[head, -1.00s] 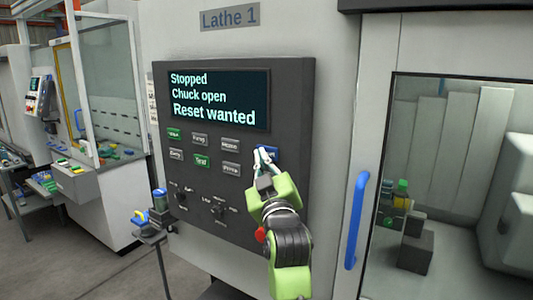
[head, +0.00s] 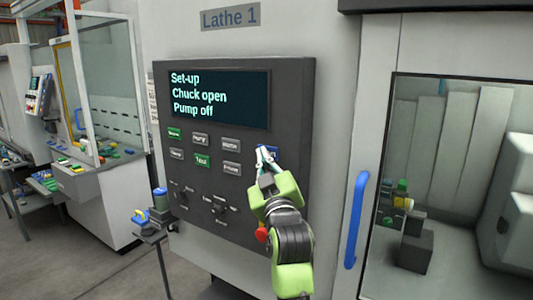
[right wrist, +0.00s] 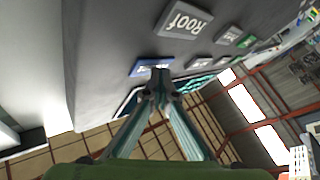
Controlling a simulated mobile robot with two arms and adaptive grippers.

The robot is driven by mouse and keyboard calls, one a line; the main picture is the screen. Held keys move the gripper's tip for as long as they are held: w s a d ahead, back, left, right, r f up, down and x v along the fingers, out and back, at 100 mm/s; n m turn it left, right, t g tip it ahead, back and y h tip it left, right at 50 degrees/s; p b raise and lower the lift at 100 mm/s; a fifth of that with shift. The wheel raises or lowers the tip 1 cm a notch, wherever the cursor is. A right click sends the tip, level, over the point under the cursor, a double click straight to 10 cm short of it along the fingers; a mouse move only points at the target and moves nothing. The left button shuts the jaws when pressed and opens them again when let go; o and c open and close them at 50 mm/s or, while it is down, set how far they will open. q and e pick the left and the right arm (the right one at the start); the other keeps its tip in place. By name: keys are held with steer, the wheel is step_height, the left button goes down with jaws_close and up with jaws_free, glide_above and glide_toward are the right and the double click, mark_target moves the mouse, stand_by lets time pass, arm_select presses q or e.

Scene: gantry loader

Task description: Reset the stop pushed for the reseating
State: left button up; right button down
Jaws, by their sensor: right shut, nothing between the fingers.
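The Lathe 1 control panel (head: 240,185) is dark grey, with a screen (head: 218,98) reading "Set-up", "Chuck open", "Pump off". A blue button (head: 273,152) is at the right end of the upper button row; it also shows in the right wrist view (right wrist: 140,66). My right gripper (head: 263,150) is shut and empty, its fingertips at the blue button and partly covering it. In the right wrist view the fingertips (right wrist: 160,74) are close beside the button; I cannot tell whether they touch it. My left gripper is not in view.
Other panel buttons (head: 201,160) and knobs (head: 219,208) are to the left of and below my gripper. A blue door handle (head: 356,220) and the lathe window are to the right. A small stand with blue and yellow items (head: 150,225) is at lower left.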

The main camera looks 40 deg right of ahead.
steer(key=shift+a, duration=0.15)
steer(key=shift+s+a, duration=0.3)
steer(key=shift+a, duration=0.25)
